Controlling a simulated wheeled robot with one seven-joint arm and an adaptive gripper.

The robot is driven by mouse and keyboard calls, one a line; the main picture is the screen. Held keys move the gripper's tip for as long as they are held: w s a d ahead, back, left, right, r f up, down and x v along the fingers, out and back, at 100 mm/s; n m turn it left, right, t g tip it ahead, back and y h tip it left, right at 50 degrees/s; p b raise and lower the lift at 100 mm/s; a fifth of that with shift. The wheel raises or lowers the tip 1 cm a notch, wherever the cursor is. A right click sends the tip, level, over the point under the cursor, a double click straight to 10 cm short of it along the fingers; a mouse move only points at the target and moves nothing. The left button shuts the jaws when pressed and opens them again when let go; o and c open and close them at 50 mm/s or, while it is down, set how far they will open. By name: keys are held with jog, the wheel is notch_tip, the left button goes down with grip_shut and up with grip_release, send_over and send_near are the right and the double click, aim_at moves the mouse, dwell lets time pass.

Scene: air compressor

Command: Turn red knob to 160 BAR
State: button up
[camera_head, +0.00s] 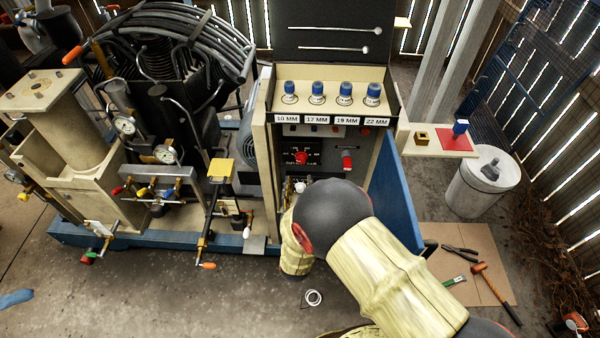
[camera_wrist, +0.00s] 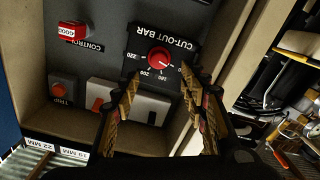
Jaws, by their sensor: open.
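The red knob (camera_wrist: 159,58) sits on a black dial plate marked CUT-OUT BAR, which appears upside down in the wrist view. The numbers 180, 200 and 220 are readable around it. The knob's pointer is too small to read. My gripper (camera_wrist: 160,78) is open, with a finger on either side of the knob's line. The knob shows between and just beyond the fingertips, and I cannot tell whether they touch it. In the head view the red knob (camera_head: 302,157) is on the left of the grey panel, and my arm hides most of the gripper.
A red switch (camera_wrist: 72,31) marked CONTROL and a TRIP button (camera_wrist: 64,88) share the panel. The panel is recessed in a beige cabinet (camera_head: 262,150) with side walls. A shelf of blue-capped sockets (camera_head: 317,90) overhangs it. A blue door (camera_head: 398,195) stands open at right.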

jog(key=shift+s, duration=1.6)
